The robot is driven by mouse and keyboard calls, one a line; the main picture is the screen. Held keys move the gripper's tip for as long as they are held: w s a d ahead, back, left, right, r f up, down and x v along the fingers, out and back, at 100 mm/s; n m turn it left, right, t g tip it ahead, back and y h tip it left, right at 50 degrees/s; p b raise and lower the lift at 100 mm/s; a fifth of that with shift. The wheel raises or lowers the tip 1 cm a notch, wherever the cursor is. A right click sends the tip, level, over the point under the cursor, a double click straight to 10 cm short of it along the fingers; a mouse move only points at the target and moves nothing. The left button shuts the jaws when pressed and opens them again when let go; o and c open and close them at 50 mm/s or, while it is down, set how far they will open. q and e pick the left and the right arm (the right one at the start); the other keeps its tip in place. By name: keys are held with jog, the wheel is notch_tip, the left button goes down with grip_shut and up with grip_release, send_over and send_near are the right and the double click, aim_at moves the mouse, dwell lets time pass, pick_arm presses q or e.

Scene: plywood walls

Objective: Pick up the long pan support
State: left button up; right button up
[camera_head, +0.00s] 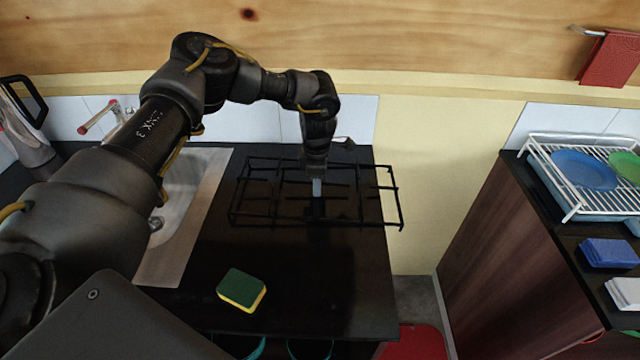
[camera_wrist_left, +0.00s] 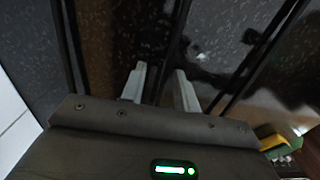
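The long pan support (camera_head: 280,222), a black wire rack, is over the dark counter in the head view. Its right end reaches past the counter's right edge in the picture. I cannot tell whether it rests on the counter or is raised. My left gripper (camera_head: 317,187) points down at the middle of the rack. In the left wrist view its two pale fingers (camera_wrist_left: 160,88) stand apart, with a dark bar (camera_wrist_left: 176,45) between them. A grip on the bar is not clear. My right gripper is not in view.
A green and yellow sponge (camera_head: 241,289) lies on the counter (camera_head: 330,290) in front of the rack. A metal sink (camera_head: 185,215) is to its left. A dish rack (camera_head: 566,205) with plates stands on the right-hand counter, across a gap.

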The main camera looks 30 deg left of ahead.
pick_arm(q)
grip_shut()
jog(key=shift+w+r, duration=0.1)
jog(key=shift+r, duration=0.05)
dwell(1.3)
